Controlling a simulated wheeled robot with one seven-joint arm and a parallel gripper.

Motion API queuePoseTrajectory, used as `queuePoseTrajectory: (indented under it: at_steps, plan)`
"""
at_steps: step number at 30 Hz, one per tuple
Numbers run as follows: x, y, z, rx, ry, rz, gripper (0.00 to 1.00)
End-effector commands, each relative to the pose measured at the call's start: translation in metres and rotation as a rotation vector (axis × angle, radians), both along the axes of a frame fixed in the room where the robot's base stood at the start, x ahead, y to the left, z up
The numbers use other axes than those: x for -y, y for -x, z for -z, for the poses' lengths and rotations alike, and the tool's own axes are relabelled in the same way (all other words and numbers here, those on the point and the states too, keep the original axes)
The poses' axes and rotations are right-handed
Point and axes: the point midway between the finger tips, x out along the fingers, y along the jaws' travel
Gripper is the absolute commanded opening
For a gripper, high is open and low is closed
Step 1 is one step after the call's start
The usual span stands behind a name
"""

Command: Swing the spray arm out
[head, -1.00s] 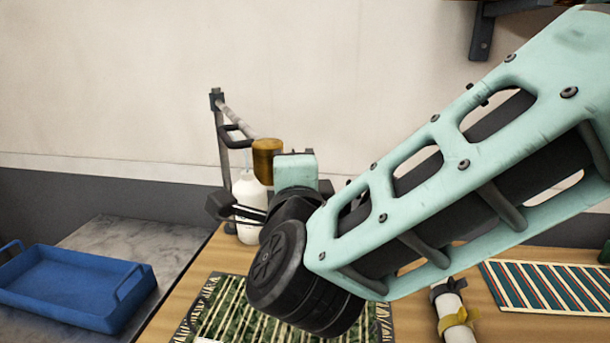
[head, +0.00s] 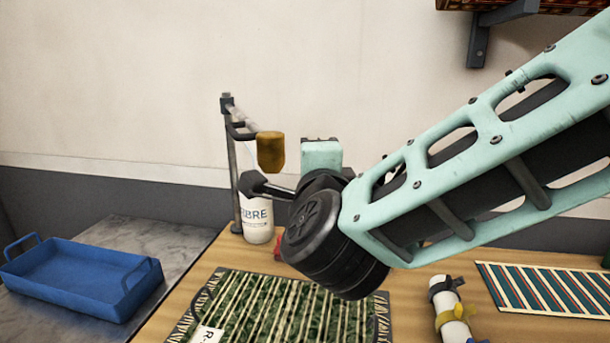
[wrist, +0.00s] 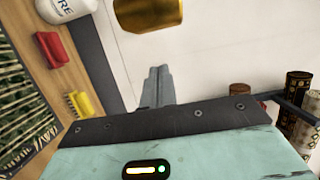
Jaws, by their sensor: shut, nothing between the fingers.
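The spray arm (head: 244,115) reaches from an upright post (head: 234,165) at the back of the table and ends in a brass head (head: 271,152). A dark loop handle sits near the post. The brass head also shows at the top of the wrist view (wrist: 148,14). My gripper (head: 252,184) is just below the brass head in the head view, its dark fingers pointing left towards the post. In the wrist view its fingers (wrist: 158,86) are together and empty, apart from the brass head in the picture. Depth between them is unclear.
A white bottle (head: 258,222) stands by the post. A red brush (wrist: 55,50) and a yellow brush (wrist: 77,104) lie nearby. A green patterned rug (head: 270,310), striped rug (head: 545,287) and tied roll (head: 450,310) lie on the table. A blue tray (head: 75,290) is left. Rolls (wrist: 298,85) sit on a shelf.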

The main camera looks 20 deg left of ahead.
Motion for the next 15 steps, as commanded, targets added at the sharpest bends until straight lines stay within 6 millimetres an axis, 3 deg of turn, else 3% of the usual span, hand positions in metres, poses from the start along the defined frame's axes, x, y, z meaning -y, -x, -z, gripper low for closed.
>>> queuePoseTrajectory:
  at_steps: [1, 9, 15]
  plan:
    - [-0.001, 0.013, 0.002, 0.002, -0.003, -0.007, 0.00]
    - [0.002, 0.062, 0.002, 0.002, -0.003, -0.003, 0.00]
    - [0.004, 0.084, 0.001, 0.001, -0.002, 0.001, 0.00]
